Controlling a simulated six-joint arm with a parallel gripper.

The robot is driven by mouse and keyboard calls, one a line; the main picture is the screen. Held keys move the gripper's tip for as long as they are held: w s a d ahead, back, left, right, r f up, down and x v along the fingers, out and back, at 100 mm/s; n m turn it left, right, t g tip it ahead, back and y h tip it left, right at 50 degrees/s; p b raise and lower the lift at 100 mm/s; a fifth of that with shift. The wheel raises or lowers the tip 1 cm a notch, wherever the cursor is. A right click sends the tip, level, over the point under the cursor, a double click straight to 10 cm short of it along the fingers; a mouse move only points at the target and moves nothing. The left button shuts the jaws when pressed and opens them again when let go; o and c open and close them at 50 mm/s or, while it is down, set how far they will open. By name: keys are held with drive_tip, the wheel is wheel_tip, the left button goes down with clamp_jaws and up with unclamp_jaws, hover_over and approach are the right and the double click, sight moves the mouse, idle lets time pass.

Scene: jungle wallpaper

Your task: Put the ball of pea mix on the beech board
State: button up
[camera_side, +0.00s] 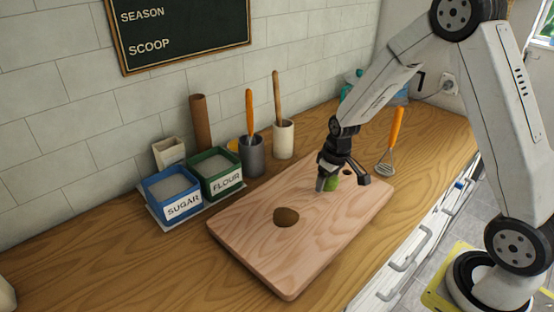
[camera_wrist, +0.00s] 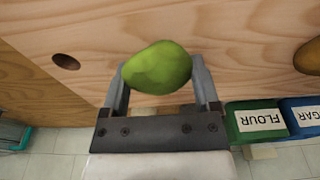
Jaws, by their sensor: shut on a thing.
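The green ball of pea mix (camera_wrist: 157,68) is between the two fingers of my gripper (camera_wrist: 160,85) in the wrist view. It is smooth, slightly oblong and touched by both fingers. I cannot tell whether the ball touches the board. A brown lump (camera_side: 286,217) lies on the board nearer its left part.
A blue sugar bin (camera_side: 172,191) and a green flour bin (camera_side: 216,171) stand left of the board. Behind it are a grey pot (camera_side: 251,158) and a cream pot (camera_side: 283,139) with utensils.

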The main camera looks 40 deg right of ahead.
sight(333, 189)
drive_tip(key=shift+f, duration=0.15)
drive_tip(key=o, duration=1.2)
drive_tip(key=shift+c, duration=0.2)
wheel_tip(333, 189, up, 12)
drive_tip(key=s, duration=0.1)
drive_tip(key=shift+s, duration=0.4)
drive_tip(key=shift+s, duration=0.1)
drive_tip(key=s+a+f, duration=0.4)
drive_tip(key=s+a, duration=0.4)
drive_tip(key=s, duration=0.3)
drive_tip(key=shift+s+a+f+m+t, duration=0.15)
drive_tip(key=shift+a+f+m+t, duration=0.15)
drive_tip(key=shift+t, duration=0.1)
